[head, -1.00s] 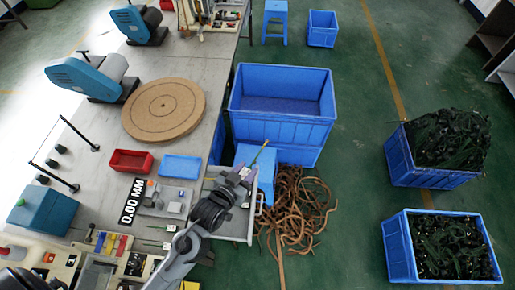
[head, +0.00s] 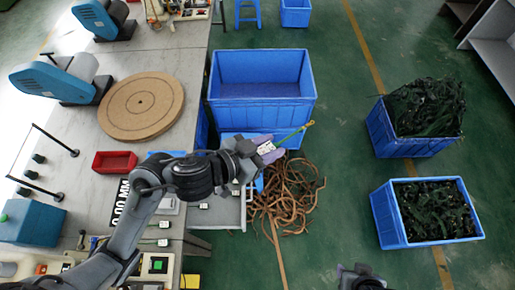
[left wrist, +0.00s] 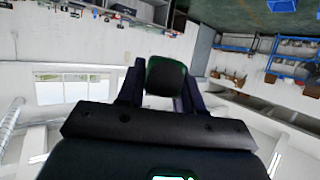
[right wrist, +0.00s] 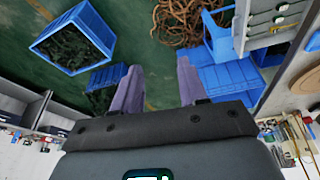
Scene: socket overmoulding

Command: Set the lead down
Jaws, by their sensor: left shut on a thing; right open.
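My left gripper (head: 266,148) is shut on the lead, which shows in the head view as a thin green-yellow strip (head: 296,133) pointing up and right. It is held in the air past the table's right edge, seen above the brown tangle and beside the large blue crate. In the left wrist view a dark block with a green edge (left wrist: 166,76) sits between the left fingers; I cannot tell how much of the lead this is. My right gripper (right wrist: 158,88) is open and empty in the right wrist view, over the floor. Only dark arm parts of it show low in the head view.
A large blue crate (head: 260,113) stands beside the table, with a brown tangle (head: 287,195) on the floor below it. A pulled-out drawer (head: 228,212) juts from the table. Two blue crates of dark scrap (head: 385,215) stand at right. A red tray (head: 115,168) lies on the table.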

